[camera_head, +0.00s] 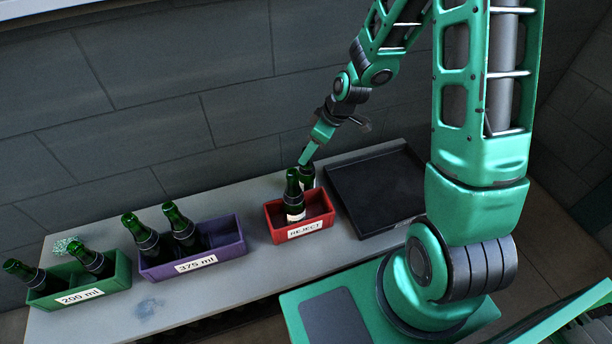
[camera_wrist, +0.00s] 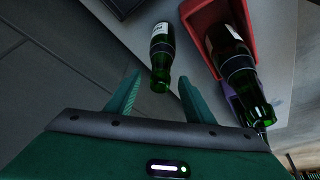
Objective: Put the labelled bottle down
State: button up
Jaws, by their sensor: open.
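A dark green bottle with a pale label (camera_wrist: 162,50) stands on the grey table, outside the red REJECT crate, in the wrist view. My gripper (camera_wrist: 157,84) is open, its two fingers apart on either side of the bottle's neck end and not closed on it. In the head view my gripper (camera_head: 304,160) is above this bottle (camera_head: 308,178), which is mostly hidden behind another bottle. That other labelled bottle (camera_head: 294,196) stands in the red crate (camera_head: 317,229); it also shows in the wrist view (camera_wrist: 236,68).
A black tray (camera_head: 408,219) lies right of the red crate. A purple 375 ml crate (camera_head: 229,252) and a green 200 ml crate (camera_head: 116,284) hold bottles at the left. The wall is close behind the table. Bare table (camera_head: 200,296) lies in front of the crates.

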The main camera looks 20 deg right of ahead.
aim_at(307, 172)
jog(key=shift+x, duration=3.05)
grip_shut()
